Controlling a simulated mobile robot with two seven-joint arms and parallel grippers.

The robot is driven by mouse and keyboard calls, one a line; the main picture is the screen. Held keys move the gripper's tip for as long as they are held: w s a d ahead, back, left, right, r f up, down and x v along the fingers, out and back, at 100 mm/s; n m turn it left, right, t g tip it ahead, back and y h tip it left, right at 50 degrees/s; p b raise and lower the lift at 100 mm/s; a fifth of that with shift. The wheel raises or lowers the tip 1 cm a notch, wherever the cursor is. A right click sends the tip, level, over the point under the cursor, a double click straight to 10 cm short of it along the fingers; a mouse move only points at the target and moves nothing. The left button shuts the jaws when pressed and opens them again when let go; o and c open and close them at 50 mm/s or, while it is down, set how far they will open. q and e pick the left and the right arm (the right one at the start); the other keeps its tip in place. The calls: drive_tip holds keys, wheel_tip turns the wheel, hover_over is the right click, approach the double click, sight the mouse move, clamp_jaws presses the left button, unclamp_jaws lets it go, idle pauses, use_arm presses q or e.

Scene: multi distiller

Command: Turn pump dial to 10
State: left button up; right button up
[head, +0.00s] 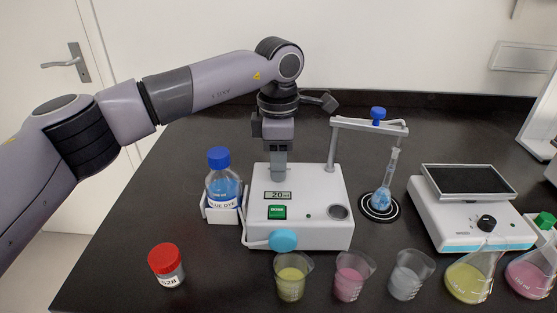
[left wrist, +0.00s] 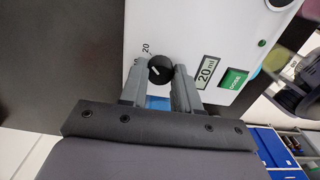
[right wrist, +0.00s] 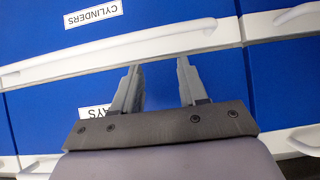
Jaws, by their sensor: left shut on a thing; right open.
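The white pump (head: 325,222) stands on the black bench, its display (head: 278,195) reading 20. In the left wrist view the display (left wrist: 207,71) reads "20 ml". The black pump dial (left wrist: 160,69) with a white pointer mark sits on the pump's top. A "20" label is printed beside it; another label is partly hidden by a finger. My left gripper (head: 278,178) points down over the pump's back left. In its wrist view the left gripper (left wrist: 160,75) is shut on the dial. In the head view the fingers hide the dial. My right gripper (right wrist: 160,70) is open and empty.
Left of the pump is a blue dye bottle (head: 222,187); a red-capped jar (head: 166,265) stands in front. Several beakers and flasks line the front. A clamp stand (head: 332,150) rises behind the pump. Blue drawers (right wrist: 60,75) face my right gripper.

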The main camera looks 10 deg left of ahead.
use_arm(q)
drive_tip(key=shift+n, duration=0.3)
drive_tip(key=n, duration=0.3)
drive_tip(key=shift+r+n, duration=0.1)
drive_tip(key=shift+n, duration=2.4)
drive_tip(key=o, duration=1.1)
drive_tip(key=shift+c, duration=0.2)
wheel_tip(320, 180, up, 7)
drive_tip(key=shift+r, duration=0.1)
